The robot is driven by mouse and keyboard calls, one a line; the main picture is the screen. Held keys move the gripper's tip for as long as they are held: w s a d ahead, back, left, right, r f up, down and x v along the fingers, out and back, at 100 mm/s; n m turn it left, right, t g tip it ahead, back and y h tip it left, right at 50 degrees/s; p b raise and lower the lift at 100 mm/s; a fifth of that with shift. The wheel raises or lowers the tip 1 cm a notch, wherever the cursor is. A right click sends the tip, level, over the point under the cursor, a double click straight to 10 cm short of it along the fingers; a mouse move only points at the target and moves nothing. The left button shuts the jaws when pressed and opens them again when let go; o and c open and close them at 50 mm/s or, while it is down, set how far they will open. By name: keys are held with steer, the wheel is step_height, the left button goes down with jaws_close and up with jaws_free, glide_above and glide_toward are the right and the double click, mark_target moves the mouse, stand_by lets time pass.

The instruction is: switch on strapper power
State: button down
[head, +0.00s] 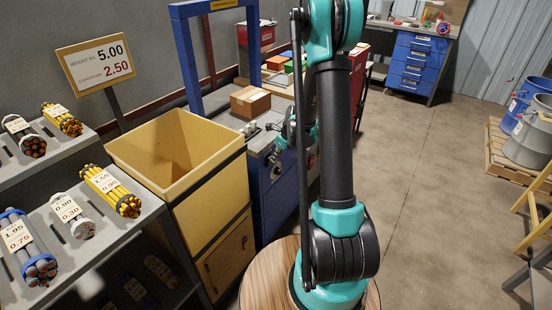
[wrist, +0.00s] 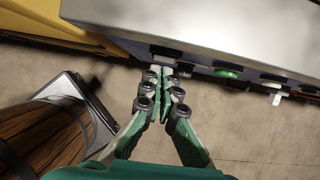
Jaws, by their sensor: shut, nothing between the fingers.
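The strapper is the blue machine with a blue arch (head: 187,70) and a grey top, left of centre in the head view. In the wrist view its grey metal top (wrist: 215,30) fills the upper part. Along its front edge sit a small dark switch-like part (wrist: 166,52), a green button (wrist: 229,72) and a white-handled knob (wrist: 275,97). My gripper (wrist: 163,72) is shut and empty, its tips just by the dark part; I cannot tell whether they touch it. The switch's position is not readable. In the head view my arm partly hides the machine's front.
A yellow bin (head: 180,150) stands directly left of the strapper. A cardboard box (head: 250,101) rests on the strapper's top. Cable bundles lie on a grey shelf (head: 95,235) at far left. Open floor (head: 440,200) lies to the right.

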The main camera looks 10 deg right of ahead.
steer(key=shift+w+a+r+g+h, duration=0.15)
steer(key=shift+w+a+g+h, duration=0.15)
steer(key=shift+w+a, duration=0.15)
steer(key=shift+s+d, duration=0.15)
steer(key=shift+r, duration=0.75)
steer(key=shift+d, duration=0.1)
